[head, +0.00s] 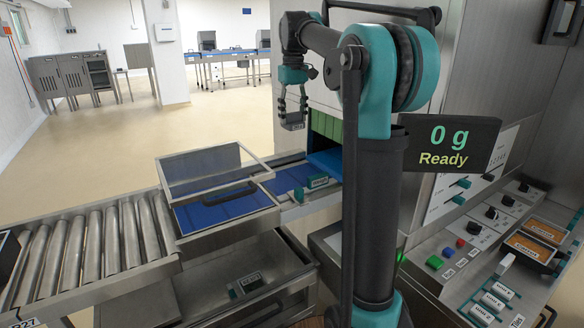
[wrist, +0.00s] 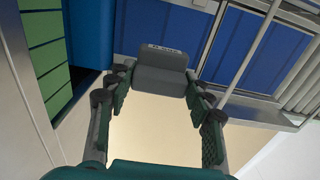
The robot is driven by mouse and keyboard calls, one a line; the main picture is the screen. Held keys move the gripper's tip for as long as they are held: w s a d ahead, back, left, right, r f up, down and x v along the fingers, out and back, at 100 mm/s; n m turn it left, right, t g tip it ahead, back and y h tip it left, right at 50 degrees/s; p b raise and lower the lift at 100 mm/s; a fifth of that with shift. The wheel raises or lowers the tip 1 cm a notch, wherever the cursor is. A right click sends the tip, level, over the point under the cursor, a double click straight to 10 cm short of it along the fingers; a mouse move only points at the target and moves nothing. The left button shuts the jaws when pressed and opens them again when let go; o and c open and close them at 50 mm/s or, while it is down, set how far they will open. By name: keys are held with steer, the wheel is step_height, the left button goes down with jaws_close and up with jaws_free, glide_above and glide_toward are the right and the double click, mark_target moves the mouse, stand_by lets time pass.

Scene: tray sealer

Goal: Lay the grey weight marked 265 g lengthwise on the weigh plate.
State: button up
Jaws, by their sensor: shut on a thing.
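My gripper (head: 293,103) hangs over the far side of the conveyor, in the air. In the wrist view my gripper (wrist: 158,95) has its fingers shut on a grey block-shaped weight (wrist: 160,78). The weight also shows below the fingers in the head view (head: 293,123). A small label is on its edge, too small to read. The display (head: 458,145) reads "0 g" and "Ready". I cannot tell for sure which surface is the weigh plate; a blue belt surface (head: 288,181) lies below and to the left of the display.
A framed clear lid (head: 212,167) stands raised over a blue bed (head: 225,207). Steel rollers (head: 95,245) lie left. Another labelled block (head: 246,284) is in the lower bin. A control panel (head: 470,235) is right.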

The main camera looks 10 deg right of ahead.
step_height(320, 180, down, 18)
steer(key=shift+r, duration=0.15)
stand_by(0.3)
steer(key=o, duration=1.5)
step_height(320, 180, up, 12)
